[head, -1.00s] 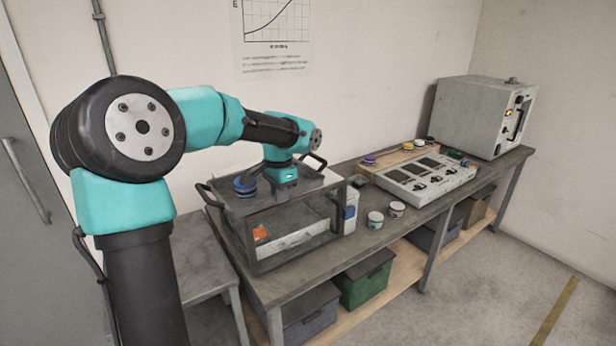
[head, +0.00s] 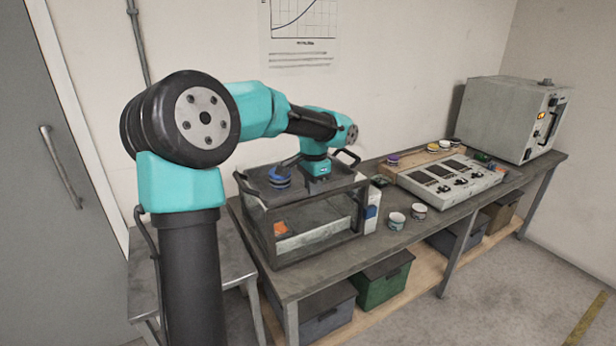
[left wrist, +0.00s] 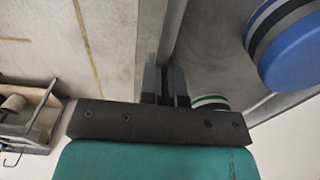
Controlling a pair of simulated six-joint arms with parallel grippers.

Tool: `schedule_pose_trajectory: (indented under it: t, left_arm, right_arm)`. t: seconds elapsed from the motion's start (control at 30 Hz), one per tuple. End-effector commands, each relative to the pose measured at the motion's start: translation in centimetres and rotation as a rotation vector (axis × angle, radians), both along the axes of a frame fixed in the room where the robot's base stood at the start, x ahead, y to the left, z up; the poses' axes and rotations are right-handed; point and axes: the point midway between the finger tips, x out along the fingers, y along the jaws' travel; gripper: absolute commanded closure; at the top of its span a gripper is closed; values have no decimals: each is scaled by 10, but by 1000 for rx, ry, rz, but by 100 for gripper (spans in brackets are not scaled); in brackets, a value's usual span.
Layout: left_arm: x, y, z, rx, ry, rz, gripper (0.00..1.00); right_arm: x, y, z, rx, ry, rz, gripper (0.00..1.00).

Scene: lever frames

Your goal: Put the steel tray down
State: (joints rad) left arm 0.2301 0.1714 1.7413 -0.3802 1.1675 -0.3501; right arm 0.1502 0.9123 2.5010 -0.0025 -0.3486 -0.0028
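The steel tray (head: 335,176) is a dark grey tray with a raised handle at each end. It is level at the top of a black open frame (head: 270,240); I cannot tell whether it rests on it. A blue-banded round container (head: 279,178) stands on it. My left gripper (head: 318,187) points down at the tray's near rim. In the left wrist view its fingers (left wrist: 166,85) are close together with the rim between them. The blue container (left wrist: 290,50) and a green-banded one (left wrist: 209,103), partly hidden, also show there. My right gripper is out of view.
The bench (head: 420,225) carries two small pots (head: 407,217), a switch panel (head: 448,182) and a grey instrument box (head: 515,120). A box with an orange label (head: 310,232) lies inside the frame. Lidded bins (head: 383,280) sit on the lower shelf. A lower table (head: 180,285) stands at left.

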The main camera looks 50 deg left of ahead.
Motion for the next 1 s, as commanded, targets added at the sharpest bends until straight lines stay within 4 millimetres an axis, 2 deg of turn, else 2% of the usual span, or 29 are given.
schedule_pose_trajectory:
  t: [0.2, 0.6, 0.8, 1.0]
  left_arm:
    - [28, 30, -3, 2, -3, 3, 100]
    - [72, 76, -9, 1, -2, 3, 100]
    - [90, 95, -11, 2, -3, 2, 100]
    - [97, 103, -12, 2, -4, 0, 100]
  right_arm:
    - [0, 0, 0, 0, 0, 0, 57]
    - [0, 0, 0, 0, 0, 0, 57]
    - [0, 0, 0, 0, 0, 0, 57]
    - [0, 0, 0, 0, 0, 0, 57]
